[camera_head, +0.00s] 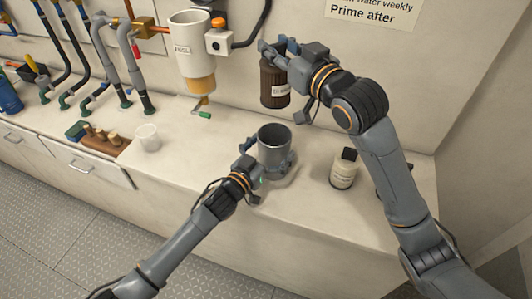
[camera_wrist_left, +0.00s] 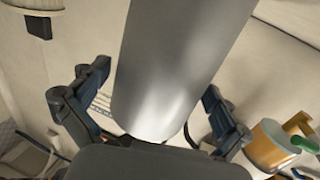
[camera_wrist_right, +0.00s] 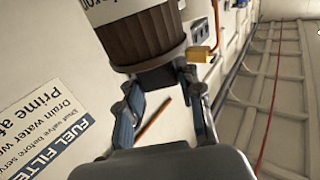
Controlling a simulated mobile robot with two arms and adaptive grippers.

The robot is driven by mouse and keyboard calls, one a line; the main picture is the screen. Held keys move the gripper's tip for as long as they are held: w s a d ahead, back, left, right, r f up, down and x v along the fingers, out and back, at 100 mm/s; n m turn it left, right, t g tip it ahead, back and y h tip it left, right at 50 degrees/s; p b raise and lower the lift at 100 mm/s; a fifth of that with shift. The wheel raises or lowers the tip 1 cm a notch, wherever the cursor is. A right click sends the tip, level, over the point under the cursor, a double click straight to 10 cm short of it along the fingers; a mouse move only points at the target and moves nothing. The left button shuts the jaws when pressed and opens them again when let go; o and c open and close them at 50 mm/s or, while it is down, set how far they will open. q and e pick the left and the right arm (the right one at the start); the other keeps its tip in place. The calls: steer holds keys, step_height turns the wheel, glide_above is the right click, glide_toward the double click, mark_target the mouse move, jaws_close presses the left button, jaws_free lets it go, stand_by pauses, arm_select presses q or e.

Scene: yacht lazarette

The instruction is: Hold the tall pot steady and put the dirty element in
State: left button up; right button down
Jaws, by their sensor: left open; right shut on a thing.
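The tall pot (camera_head: 274,148) is a grey metal cylinder standing upright on the white counter. It fills the middle of the left wrist view (camera_wrist_left: 180,65). My left gripper (camera_head: 262,170) is open, with one finger on either side of the pot. I cannot tell whether the fingers touch it. The dirty element (camera_head: 274,84) is a dark brown pleated cylinder with a pale label. My right gripper (camera_head: 270,52) is shut on its top end and holds it in the air above the pot. It also shows in the right wrist view (camera_wrist_right: 142,35).
A white bottle with a black cap (camera_head: 344,168) stands right of the pot. A white fuel filter housing (camera_head: 190,50) hangs on the wall, with a green-handled drain (camera_head: 204,114) below.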

mark_target(283, 137)
arm_select(q)
steer(key=shift+x, duration=1.75)
steer(key=c, duration=1.2)
steer(key=shift+c, duration=0.4)
